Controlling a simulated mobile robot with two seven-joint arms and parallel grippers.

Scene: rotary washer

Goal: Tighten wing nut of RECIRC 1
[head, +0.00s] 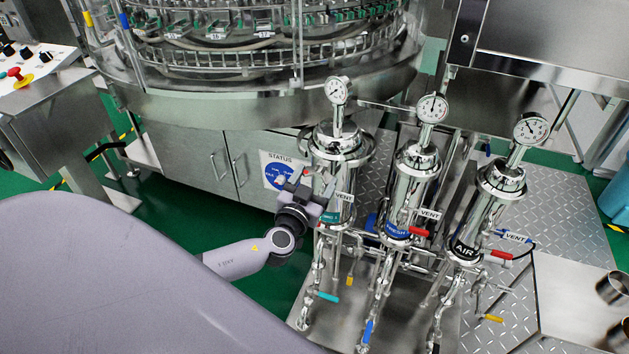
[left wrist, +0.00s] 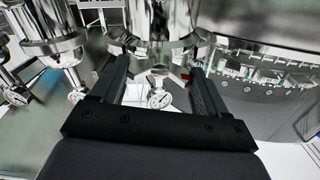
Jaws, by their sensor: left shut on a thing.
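Three upright steel filter housings stand side by side in the head view. The leftmost housing (head: 335,185) has a VENT tag, and its name label cannot be read behind my gripper. A clamp band (head: 345,157) rings its upper part. My left gripper (head: 304,180) is at the left side of this housing, close to the band. It is shut on the wing nut, which the fingers mostly hide. In the left wrist view my gripper's two fingers (left wrist: 158,68) reach to the shiny metal of the housing. My right gripper is not in view.
The middle housing (head: 412,185), labelled FRESH, and the right housing (head: 495,195), labelled AIR, stand to the right. Pressure gauges (head: 433,108) top the housings, and pipes with coloured valve handles (head: 328,297) run below. The rotary washer (head: 240,100) stands behind. Green floor (head: 195,215) is free at left.

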